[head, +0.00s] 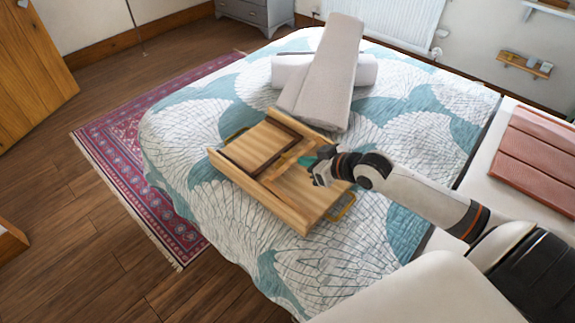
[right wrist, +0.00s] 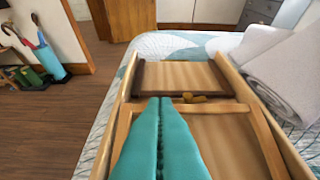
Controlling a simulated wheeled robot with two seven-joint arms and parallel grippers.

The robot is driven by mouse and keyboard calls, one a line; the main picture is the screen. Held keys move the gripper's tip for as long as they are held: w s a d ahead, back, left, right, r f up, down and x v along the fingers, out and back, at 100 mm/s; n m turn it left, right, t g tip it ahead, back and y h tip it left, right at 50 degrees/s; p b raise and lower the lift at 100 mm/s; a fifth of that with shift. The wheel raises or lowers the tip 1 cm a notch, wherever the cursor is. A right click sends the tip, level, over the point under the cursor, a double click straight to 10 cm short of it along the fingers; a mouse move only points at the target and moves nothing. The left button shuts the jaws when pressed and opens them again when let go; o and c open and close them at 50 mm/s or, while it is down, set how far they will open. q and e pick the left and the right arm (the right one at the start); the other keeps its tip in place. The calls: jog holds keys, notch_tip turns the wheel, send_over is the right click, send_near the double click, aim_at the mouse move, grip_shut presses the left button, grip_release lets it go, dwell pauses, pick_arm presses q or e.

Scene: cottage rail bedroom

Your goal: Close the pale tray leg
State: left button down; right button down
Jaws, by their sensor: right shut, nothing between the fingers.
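The wooden tray (head: 222,165) lies on the bed with its underside and legs facing up. Its pale leg (right wrist: 262,135) is a light wooden frame with a crossbar, in the near half of the tray in the right wrist view; how far it is folded is hard to tell. A dark brown leg (right wrist: 222,80) lies within the far half, also visible in the head view (head: 284,124). My right gripper (head: 307,161) is shut and empty over the tray's middle, by the pale leg's crossbar. Its teal fingers (right wrist: 163,102) hide part of that crossbar; contact is unclear. My left gripper is out of view.
Brass handles (head: 342,207) stick out at the tray's ends. A white surface with a reddish slatted piece (head: 535,150) is at the right. The quilt in front is clear.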

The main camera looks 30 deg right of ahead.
send_over(283, 171)
jog(key=s, duration=0.2)
notch_tip(283, 171, down, 4)
jog(key=shift+w+d+f, duration=0.1)
jog(key=shift+d+f, duration=0.05)
jog(key=shift+f, duration=0.5)
jog(key=shift+d+f, duration=0.15)
jog(key=shift+f, duration=0.45)
jog(key=shift+w+f, duration=0.15)
jog(key=shift+f, duration=0.5)
jog(key=shift+w+f+g+p, duration=0.2)
jog(key=shift+w+g+p, duration=0.05)
jog(key=shift+g+p, duration=0.15)
jog(key=f, duration=0.2)
jog(key=f+g+b, duration=0.1)
jog(key=shift+w+a+f+h, duration=0.25)
jog(key=shift+w+h, duration=0.05)
jog(key=shift+w, duration=0.1)
